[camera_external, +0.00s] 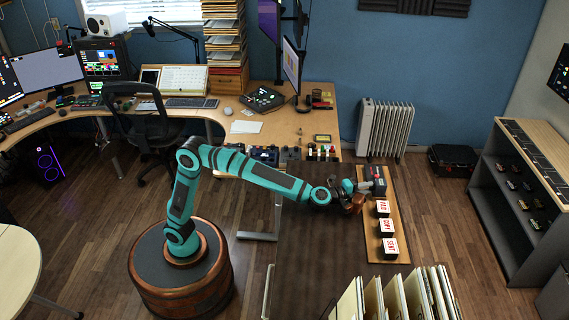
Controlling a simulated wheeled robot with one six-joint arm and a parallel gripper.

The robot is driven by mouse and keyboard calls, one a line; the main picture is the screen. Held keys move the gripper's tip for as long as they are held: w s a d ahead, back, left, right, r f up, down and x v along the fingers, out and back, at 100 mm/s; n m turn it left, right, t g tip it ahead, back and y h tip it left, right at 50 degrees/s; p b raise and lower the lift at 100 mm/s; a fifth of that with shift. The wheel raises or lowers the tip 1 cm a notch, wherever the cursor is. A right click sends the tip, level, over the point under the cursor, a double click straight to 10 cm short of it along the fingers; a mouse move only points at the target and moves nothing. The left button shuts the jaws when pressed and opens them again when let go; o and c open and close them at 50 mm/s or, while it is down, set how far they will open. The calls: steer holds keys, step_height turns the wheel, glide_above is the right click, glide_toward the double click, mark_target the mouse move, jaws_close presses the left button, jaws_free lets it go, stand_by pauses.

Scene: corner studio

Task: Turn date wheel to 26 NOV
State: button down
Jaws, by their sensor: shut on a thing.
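A dark date stamp (378,186) with a small red mark lies at the far end of a light wooden board (371,238). My arm reaches over from the left. My gripper (360,191) is at the left side of the date stamp, shut on it, seemingly at its wheel. The fingertips are small and partly hidden by my wrist, so the exact contact is unclear. The date on the wheel cannot be read in this view.
Stamp blocks with red lettering, PAID (383,208), COPY (387,228) and SENT (390,247), stand in a row on the board. Upright folders (400,297) stand at the front. A dark tabletop (318,250) lies clear left of the board. Small items (320,152) sit behind.

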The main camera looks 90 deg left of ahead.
stand_by(0.3)
steer(key=c, duration=1.2)
jaws_free()
steer(key=shift+s, duration=0.1)
steer(key=v, duration=1.7)
steer(key=shift+s+f, duration=0.1)
steer(key=shift+f, duration=0.15)
